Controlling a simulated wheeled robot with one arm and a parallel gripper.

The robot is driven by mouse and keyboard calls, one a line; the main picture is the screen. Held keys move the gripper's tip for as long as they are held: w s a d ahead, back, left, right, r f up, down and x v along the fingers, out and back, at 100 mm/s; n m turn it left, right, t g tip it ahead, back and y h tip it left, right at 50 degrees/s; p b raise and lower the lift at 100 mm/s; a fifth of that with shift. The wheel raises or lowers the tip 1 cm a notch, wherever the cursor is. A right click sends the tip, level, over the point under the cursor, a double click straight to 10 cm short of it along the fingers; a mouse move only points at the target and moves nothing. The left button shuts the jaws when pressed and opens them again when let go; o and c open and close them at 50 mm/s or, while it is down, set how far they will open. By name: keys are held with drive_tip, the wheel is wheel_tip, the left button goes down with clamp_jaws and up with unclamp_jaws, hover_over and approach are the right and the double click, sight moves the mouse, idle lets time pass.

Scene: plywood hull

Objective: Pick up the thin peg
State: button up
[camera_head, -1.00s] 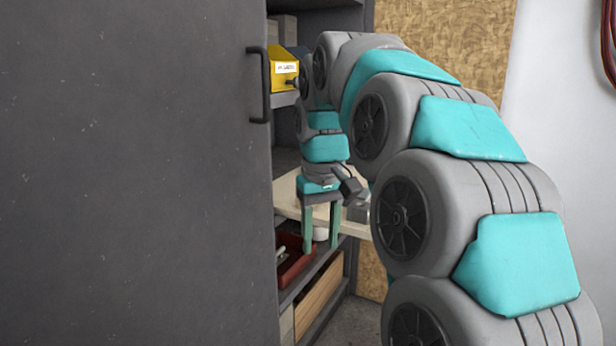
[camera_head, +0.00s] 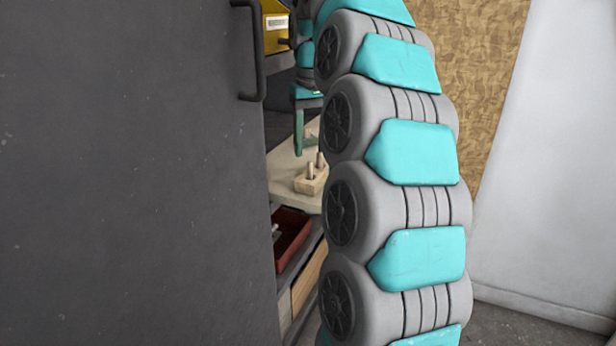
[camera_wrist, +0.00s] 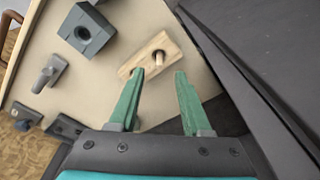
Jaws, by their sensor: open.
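A pale wooden block (camera_head: 311,184) stands on the light shelf board, with two upright wooden pegs, a nearer one (camera_head: 310,172) and a farther one (camera_head: 320,160). I cannot tell surely which is the thin peg. In the wrist view the block (camera_wrist: 172,42) lies beyond the fingertips, with one peg (camera_wrist: 159,58) showing between them; the block's other end is partly behind the left fingertip. My gripper (camera_wrist: 158,74) is open and empty.
The grey cabinet door (camera_head: 140,180) fills the left of the head view. A yellow bin (camera_head: 276,25) sits above and a red tray (camera_head: 292,232) below. In the wrist view a dark block with a hole (camera_wrist: 86,34) and a grey T-shaped piece (camera_wrist: 46,74) share the board.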

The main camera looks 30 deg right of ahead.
sight(310, 162)
drive_tip(key=shift+w+f, duration=0.15)
drive_tip(key=shift+f, duration=1.15)
drive_tip(key=shift+w+f, duration=0.1)
drive_tip(key=shift+f, duration=1.15)
drive_tip(key=shift+c, duration=0.3)
clamp_jaws()
